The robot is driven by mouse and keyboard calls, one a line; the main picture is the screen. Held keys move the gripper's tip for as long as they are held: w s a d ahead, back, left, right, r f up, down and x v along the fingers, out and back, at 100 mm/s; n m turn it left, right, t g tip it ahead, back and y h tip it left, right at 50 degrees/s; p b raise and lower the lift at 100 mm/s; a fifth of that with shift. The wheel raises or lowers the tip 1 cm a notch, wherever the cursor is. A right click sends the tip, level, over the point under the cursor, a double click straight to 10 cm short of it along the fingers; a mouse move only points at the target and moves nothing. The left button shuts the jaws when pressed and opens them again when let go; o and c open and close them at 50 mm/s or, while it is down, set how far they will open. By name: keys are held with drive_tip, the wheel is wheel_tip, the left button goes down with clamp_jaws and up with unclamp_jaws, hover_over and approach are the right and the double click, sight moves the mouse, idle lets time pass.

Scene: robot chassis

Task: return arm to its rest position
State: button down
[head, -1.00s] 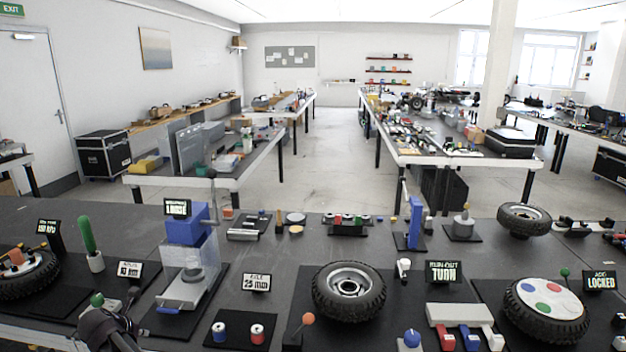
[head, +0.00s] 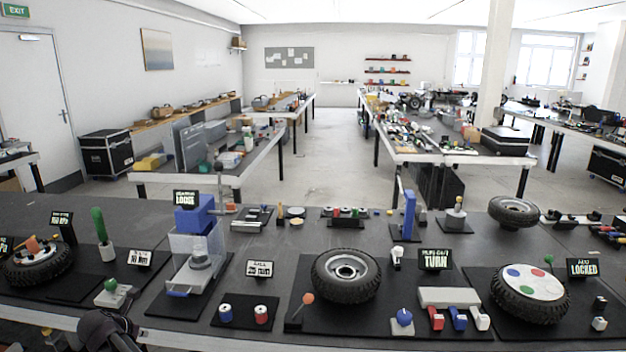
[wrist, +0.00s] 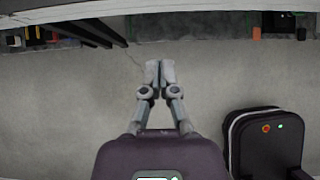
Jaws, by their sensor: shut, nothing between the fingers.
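My gripper (wrist: 160,68) is shut and empty in the wrist view, its two fingertips together over bare grey floor. In the head view only a dark part of my arm shows at the bottom left edge, by the front of the workbench (head: 215,339). The fingers are not visible there. Nothing on the bench is in contact with the fingers in the wrist view.
The bench holds a tire (head: 346,275), a tire with coloured dots (head: 531,294), a blue-topped press (head: 195,222), a green-knobbed lever (head: 111,290) and small signs.

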drive_tip(key=w+d+f+m+g+h+p, duration=0.15)
drive_tip(key=d+m, duration=0.65)
drive_tip(key=d, duration=1)
drive_tip(key=w+d+m+g, duration=0.25)
drive_tip(key=d+m, duration=0.55)
drive_tip(key=d, duration=0.9)
drive_tip(key=s+d+m+g, duration=0.1)
drive_tip(key=s+d+m, duration=0.3)
drive_tip(key=d, duration=0.5)
drive_tip(key=s+d+m+g+y+p, duration=0.1)
drive_tip(key=s+d+m, duration=0.4)
drive_tip(key=d+m, duration=0.3)
drive_tip(key=s+d+m+g+y, duration=0.1)
drive_tip(key=s+d+m, duration=0.4)
drive_tip(key=d, duration=0.6)
drive_tip(key=shift+d+m+g, duration=0.2)
drive_tip(key=shift+m+g, duration=0.2)
drive_tip(key=shift+m, duration=0.6)
drive_tip(key=shift+r, duration=0.1)
